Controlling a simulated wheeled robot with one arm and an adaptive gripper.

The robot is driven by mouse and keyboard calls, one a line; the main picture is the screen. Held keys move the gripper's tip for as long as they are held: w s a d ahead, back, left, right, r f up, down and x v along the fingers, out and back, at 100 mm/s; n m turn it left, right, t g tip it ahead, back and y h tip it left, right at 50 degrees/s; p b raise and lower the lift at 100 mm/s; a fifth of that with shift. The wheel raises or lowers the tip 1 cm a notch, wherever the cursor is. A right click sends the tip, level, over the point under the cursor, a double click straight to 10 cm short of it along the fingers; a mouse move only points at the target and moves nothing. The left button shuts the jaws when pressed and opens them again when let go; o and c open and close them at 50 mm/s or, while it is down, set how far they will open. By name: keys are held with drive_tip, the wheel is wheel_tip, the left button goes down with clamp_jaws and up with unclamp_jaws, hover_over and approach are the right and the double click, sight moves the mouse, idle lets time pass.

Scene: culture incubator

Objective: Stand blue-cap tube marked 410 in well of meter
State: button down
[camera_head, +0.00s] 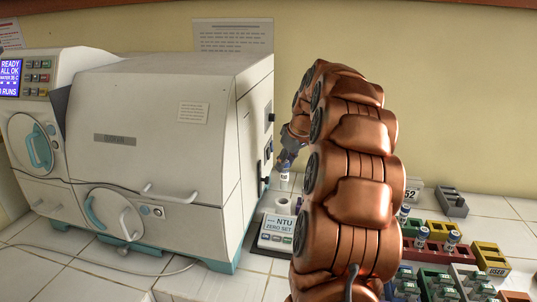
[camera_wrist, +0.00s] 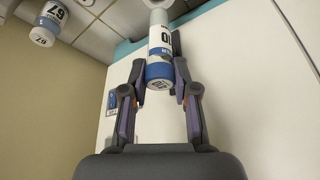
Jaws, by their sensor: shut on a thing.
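The tube (camera_wrist: 160,45) has a blue cap and a white label on which "10" reads; the rest of the number is turned away. My gripper (camera_wrist: 158,70) is shut on this tube near its blue cap. In the head view my gripper (camera_head: 287,153) holds the tube (camera_head: 285,172) roughly upright, cap up, above the meter (camera_head: 277,236). The meter is a white box reading "NTU ZERO SET", with a round white well (camera_head: 283,205) at its back. The tube's lower end is close over the well; I cannot tell whether it touches.
The white incubator (camera_head: 160,130) stands close left of the meter. Another tube, marked 67 (camera_wrist: 45,20), shows in the wrist view. Coloured racks with several blue-capped tubes lie at the right, including a yellow "USED" rack (camera_head: 490,258). A grey holder (camera_head: 452,203) stands behind.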

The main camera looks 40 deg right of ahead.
sight(285, 189)
drive_tip(key=shift+w+d, duration=0.1)
drive_tip(key=shift+w, duration=0.05)
drive_tip(key=shift+f, duration=0.1)
drive_tip(key=shift+f, duration=0.1)
drive_tip(key=shift+w+f, duration=0.1)
drive_tip(key=shift+f, duration=1.9)
drive_tip(key=shift+f+b, duration=2.45)
drive_tip(key=shift+f, duration=1.05)
drive_tip(key=c, duration=0.8)
unclamp_jaws()
